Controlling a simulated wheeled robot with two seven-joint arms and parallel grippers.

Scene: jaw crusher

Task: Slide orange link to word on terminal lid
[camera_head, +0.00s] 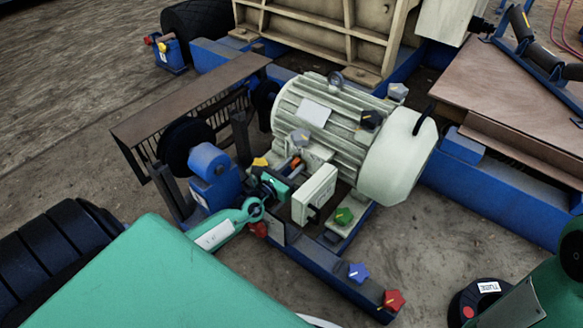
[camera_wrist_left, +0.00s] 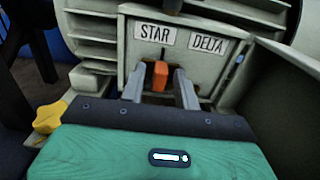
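The orange link (camera_wrist_left: 160,76) stands in the terminal box of the motor, under two white labels. The label STAR (camera_wrist_left: 155,33) is on the left and DELTA (camera_wrist_left: 208,44) on the right. The link sits below and between them, nearer STAR. In the head view a small orange patch (camera_head: 295,163) shows beside the box. My left gripper (camera_wrist_left: 160,88) is open, with one finger on each side of the link; the right finger is close to it, and contact cannot be told. In the head view the left gripper (camera_head: 285,178) is partly hidden. My right gripper is not in view.
A pale lid-like box (camera_head: 315,193) stands beside my left gripper. The large ribbed motor (camera_head: 335,120) is behind it. A yellow knob (camera_wrist_left: 48,116) is left of the gripper. Green, blue (camera_head: 359,272) and red (camera_head: 393,300) knobs are near the blue frame. A black round item marked TUBE (camera_head: 466,298) is lower right.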

